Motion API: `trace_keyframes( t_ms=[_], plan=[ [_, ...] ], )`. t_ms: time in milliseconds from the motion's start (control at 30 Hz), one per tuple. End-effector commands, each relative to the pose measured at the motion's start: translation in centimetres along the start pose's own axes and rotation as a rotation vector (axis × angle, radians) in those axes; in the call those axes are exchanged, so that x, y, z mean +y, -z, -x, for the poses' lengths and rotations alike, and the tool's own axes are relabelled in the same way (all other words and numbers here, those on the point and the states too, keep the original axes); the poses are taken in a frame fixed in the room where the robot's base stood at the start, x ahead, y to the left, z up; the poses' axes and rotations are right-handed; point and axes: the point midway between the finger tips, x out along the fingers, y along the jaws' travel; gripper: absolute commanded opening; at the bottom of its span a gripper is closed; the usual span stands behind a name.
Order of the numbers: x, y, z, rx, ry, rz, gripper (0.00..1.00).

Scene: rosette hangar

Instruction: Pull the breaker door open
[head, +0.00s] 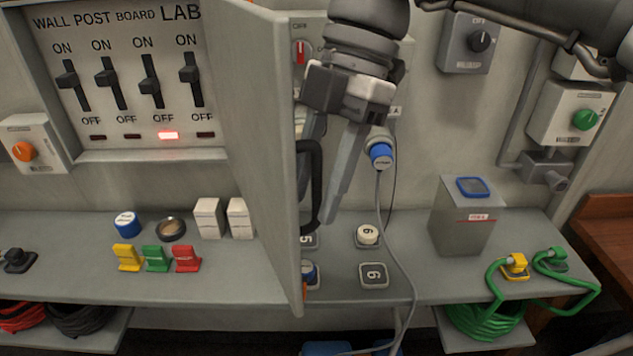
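The grey breaker door (262,120) stands swung out from the wall panel, and the labelled breaker board (125,75) behind it is uncovered at the left. The door's black loop handle (316,180) is on its right-hand face. My gripper (319,208) points down beside that face. Its two fingers are spread apart, with the handle's bar appearing between them in the picture. I cannot tell whether either finger touches the handle. The door hides part of the wall and counter behind it.
A grey metal box (466,220) and green cables (545,285) are at the right. A hanging cable (379,210) passes near my gripper.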

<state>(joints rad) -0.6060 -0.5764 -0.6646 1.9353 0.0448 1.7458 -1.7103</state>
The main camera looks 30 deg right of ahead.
Motion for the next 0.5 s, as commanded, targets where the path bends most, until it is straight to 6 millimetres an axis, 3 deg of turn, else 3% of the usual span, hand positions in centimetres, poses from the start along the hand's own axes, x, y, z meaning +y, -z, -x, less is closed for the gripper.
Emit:
trace_keyframes(
  t_ms=[333,500],
  plan=[
    [0.0,0.0,0.2,0.000,0.000,0.000,0.45],
    [0.1,0.0,2.2,0.000,-0.002,-0.001,0.45]
  ],
)
